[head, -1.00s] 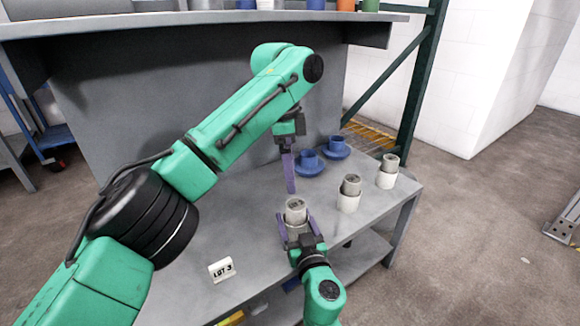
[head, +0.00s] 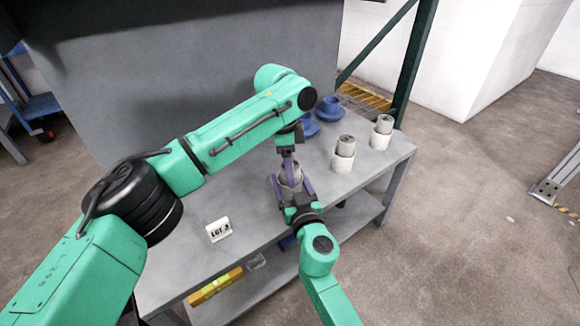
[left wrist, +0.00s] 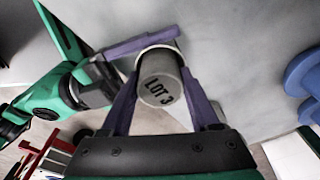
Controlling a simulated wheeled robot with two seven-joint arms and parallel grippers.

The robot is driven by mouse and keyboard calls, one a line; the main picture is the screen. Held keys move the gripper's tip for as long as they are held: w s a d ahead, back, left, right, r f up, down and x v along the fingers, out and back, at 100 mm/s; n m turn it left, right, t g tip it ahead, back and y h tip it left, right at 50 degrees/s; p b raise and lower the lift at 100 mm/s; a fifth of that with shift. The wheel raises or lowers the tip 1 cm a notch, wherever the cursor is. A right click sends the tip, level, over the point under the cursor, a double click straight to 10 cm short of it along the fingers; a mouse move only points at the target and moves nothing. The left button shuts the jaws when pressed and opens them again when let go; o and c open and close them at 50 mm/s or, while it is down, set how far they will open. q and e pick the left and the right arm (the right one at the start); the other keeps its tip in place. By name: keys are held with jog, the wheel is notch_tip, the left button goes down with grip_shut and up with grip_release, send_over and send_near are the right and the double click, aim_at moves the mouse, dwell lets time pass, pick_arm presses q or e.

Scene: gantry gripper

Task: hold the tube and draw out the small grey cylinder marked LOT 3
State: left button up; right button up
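The grey cylinder marked LOT 3 (left wrist: 162,90) stands upright out of its pale tube (left wrist: 147,55) on the bench; its lettered top faces the left wrist camera. In the head view, my left gripper (head: 288,165) points down over it. Its purple fingers (left wrist: 160,95) are open, one on each side of the cylinder, with no clear grip on it. My right gripper (head: 292,183) comes in from the front, level, its fingers shut around the tube. The contact on the tube's far side is hidden.
Two similar white tubes with grey cylinders (head: 343,152) (head: 382,130) stand to the right. Blue flanged parts (head: 328,110) lie behind. A LOT 3 card (head: 218,230) stands on the grey bench (head: 250,220) at the left. A yellow item (head: 215,285) is on the lower shelf.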

pick_arm(q)
grip_shut()
jog(key=shift+r, duration=1.55)
pick_arm(e)
jog(key=shift+f, duration=0.1)
pick_arm(q)
jog(key=shift+r, duration=1.5)
jog(key=shift+r, duration=0.1)
jog(key=shift+r, duration=1.35)
jog(key=shift+r, duration=1.5)
